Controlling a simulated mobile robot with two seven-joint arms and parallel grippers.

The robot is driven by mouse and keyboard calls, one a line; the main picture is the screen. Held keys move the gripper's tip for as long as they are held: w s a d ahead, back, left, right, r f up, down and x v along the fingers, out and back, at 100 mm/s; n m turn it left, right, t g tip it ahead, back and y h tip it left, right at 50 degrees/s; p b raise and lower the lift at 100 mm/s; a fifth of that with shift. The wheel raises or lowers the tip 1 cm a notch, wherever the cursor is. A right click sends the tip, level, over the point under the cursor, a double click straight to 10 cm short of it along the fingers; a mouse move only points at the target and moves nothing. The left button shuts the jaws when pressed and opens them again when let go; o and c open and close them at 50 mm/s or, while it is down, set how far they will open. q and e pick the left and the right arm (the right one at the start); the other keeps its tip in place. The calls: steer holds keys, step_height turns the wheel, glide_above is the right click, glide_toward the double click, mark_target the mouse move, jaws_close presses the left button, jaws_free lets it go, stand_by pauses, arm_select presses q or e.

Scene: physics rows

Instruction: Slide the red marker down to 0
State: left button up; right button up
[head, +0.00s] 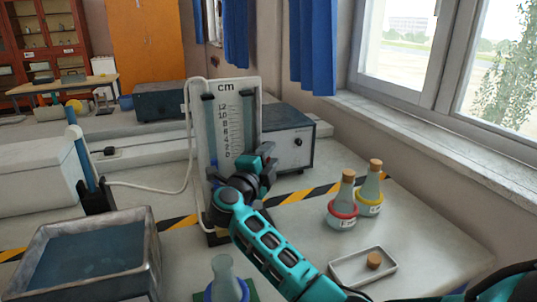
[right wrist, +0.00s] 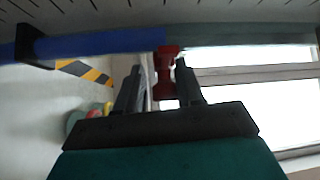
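The white cm scale board (head: 224,88) stands upright near the middle of the head view, with a tube on each side and 0 low on its scale. My right gripper (head: 255,165) is in front of the lower part of its right-hand tube. In the right wrist view, the red marker (right wrist: 165,62) sits on the tube, where the blue part (right wrist: 95,42) meets the clear part. The marker is between the two fingers of my right gripper (right wrist: 158,82). A gap shows on its left, so the fingers look open around it. The head view hides the marker. My left gripper is not in view.
A water basin (head: 150,270) stands at the front left, and a blue tube (head: 86,165) in a black holder behind it. Two corked flasks (head: 342,205) and (head: 369,190) stand right of my arm. A white tray (head: 345,270) is nearer. A dark-topped box (head: 290,140) is behind the board.

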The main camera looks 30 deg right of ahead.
steer(key=shift+o, duration=1.3)
steer(key=shift+r, duration=0.1)
